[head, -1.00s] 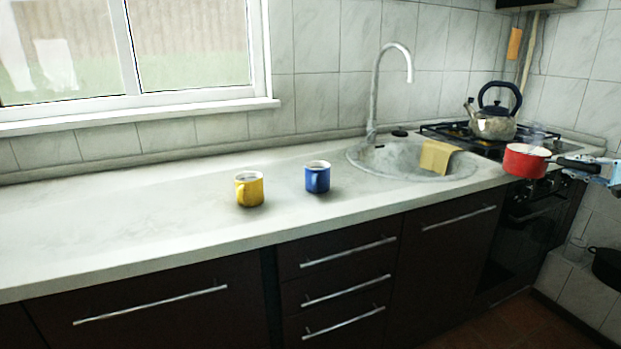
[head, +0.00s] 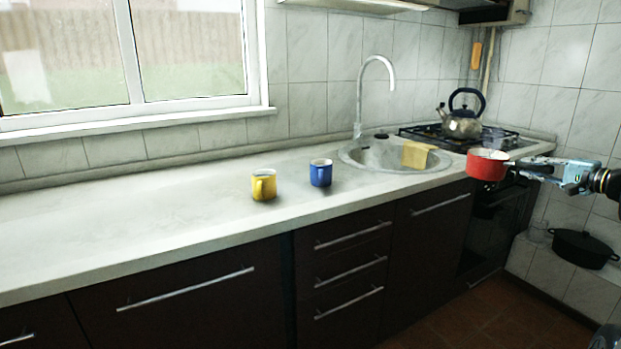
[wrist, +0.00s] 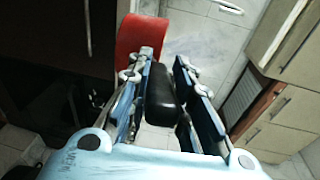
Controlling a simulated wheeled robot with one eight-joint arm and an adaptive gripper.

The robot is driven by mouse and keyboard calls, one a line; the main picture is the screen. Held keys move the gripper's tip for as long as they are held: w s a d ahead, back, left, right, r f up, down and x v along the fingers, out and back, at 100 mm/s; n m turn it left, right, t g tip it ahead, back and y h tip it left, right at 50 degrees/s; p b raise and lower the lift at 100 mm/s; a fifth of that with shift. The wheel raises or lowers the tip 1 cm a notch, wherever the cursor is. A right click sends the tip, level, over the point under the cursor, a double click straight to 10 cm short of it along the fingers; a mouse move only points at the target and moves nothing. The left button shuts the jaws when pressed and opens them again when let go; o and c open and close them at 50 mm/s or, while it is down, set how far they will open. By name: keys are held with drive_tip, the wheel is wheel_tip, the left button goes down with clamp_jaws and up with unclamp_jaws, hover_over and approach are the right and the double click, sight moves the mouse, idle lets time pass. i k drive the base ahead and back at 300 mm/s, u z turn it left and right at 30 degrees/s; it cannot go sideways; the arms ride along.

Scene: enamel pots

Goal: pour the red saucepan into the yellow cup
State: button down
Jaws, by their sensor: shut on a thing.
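The red saucepan (head: 487,166) is held up in the air in front of the counter's right part, roughly upright, its dark handle (head: 538,173) pointing right. My gripper (head: 570,176) is shut on that handle. In the wrist view the black handle (wrist: 160,94) lies between the fingers of my gripper (wrist: 168,88), and part of the red saucepan (wrist: 140,45) shows beyond them. The yellow cup (head: 264,187) stands upright on the counter, well to the left of the saucepan, its handle toward me. What is inside the saucepan cannot be made out.
A blue mug (head: 321,174) stands right of the yellow cup on the counter (head: 130,215). The sink (head: 375,158) with a tap and yellow cloth (head: 416,154) is farther right, then a kettle (head: 462,122) on the stove. A black pot (head: 583,248) sits low at right. The counter's left is clear.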

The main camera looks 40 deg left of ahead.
sight(264, 181)
drive_tip(key=z, duration=0.05)
drive_tip(key=k, duration=1.6)
drive_tip(key=u, duration=1.1)
drive_tip(key=i, duration=0.5)
drive_tip(key=u, duration=0.1)
